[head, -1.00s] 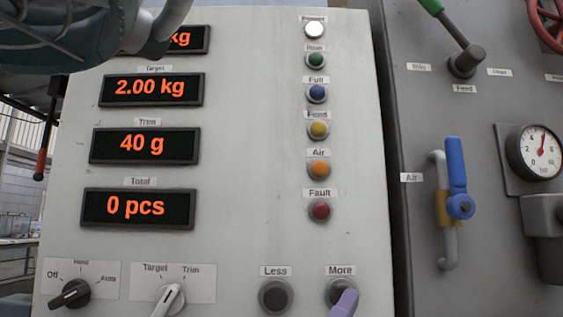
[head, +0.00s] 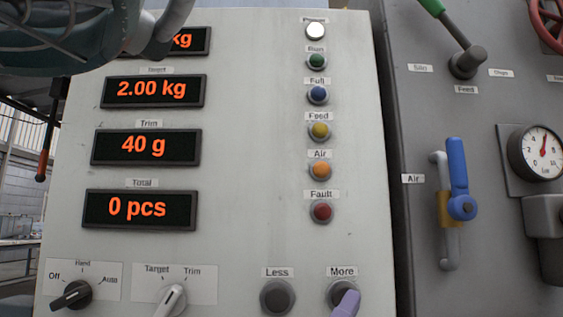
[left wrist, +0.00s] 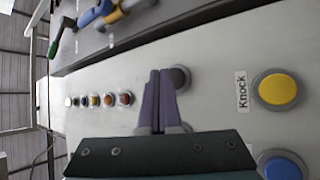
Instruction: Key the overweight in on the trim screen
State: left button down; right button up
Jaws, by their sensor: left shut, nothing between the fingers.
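The Trim display (head: 145,146) reads 40 g in orange digits. Below the displays, the white Target/Trim selector (head: 172,300) leans up and right, toward the Trim label. The dark Less button (head: 277,297) is uncovered. The More button (head: 340,287) is partly hidden by the purple fingertips of my left gripper (head: 346,302). In the left wrist view these fingers (left wrist: 160,73) are shut together with nothing between them, their tips beside the dark More button (left wrist: 180,77). I cannot tell whether they press it. My right gripper is not in view.
The Target display (head: 152,90) reads 2.00 kg and the Total display (head: 140,209) 0 pcs. The Power lamp (head: 315,31) is bright white above several coloured lamps. A blue air valve handle (head: 457,175) stands out on the right panel. A yellow Knock button (left wrist: 278,89) shows in the left wrist view.

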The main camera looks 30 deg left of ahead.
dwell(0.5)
pick_arm(q)
jog(key=shift+w+a, duration=0.25)
jog(key=shift+w, duration=0.15)
jog(key=shift+w+a+b, duration=0.2)
jog(key=shift+w+b, duration=0.05)
jog(key=shift+b, duration=0.1)
dwell(0.4)
jog(key=shift+s+d+p, duration=0.4)
jog(key=shift+s+p, duration=0.05)
jog(key=shift+s, duration=0.2)
